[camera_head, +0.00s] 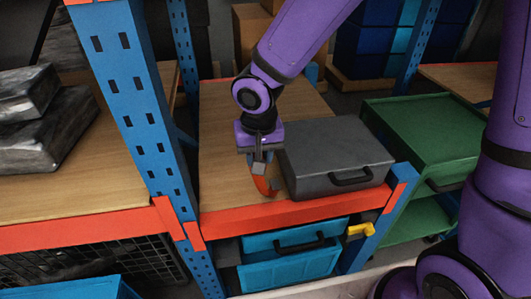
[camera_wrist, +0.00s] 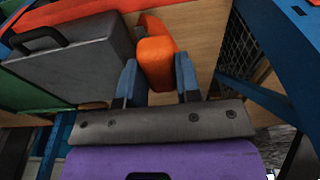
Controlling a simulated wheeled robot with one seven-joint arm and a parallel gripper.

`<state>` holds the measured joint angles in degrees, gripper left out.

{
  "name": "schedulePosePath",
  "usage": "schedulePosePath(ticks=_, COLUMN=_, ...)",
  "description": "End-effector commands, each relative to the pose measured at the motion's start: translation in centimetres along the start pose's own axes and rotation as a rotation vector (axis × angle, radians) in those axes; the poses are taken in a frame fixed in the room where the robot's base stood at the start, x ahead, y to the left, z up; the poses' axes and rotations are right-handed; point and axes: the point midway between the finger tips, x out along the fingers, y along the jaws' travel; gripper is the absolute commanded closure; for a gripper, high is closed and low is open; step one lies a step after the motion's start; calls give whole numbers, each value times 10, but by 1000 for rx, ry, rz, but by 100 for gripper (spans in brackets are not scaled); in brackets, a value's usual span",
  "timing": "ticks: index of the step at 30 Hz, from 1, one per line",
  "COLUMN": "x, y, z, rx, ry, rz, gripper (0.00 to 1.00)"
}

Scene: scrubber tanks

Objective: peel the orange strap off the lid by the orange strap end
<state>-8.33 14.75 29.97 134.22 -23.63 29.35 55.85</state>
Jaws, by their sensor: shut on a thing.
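A dark grey case (camera_head: 338,150) with a black front handle lies flat on the wooden shelf; its closed lid faces up. The case also shows at upper left in the wrist view (camera_wrist: 75,70). My gripper (camera_head: 262,166) is just left of the case, pointing down. In the wrist view my two blue fingers (camera_wrist: 157,78) sit on either side of the orange strap (camera_wrist: 155,52) and are shut on its near end. In the head view the strap (camera_head: 263,187) hangs curved below the fingers toward the case's left side. Whether it still touches the case or lid is unclear.
The wooden shelf (camera_head: 222,185) has free room left of and behind the case. A blue upright (camera_head: 140,95) stands left, an orange beam (camera_head: 300,212) runs along the front. A green cart (camera_head: 425,130) stands right; a blue case (camera_head: 290,262) sits below.

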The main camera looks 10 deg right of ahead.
Motion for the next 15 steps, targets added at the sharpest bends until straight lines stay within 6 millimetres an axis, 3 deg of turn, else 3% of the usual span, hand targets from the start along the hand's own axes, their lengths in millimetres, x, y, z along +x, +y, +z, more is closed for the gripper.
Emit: schedulePosePath(ticks=15, x=0, y=-32, z=0, rx=-1, ry=0, rz=-1, gripper=88)
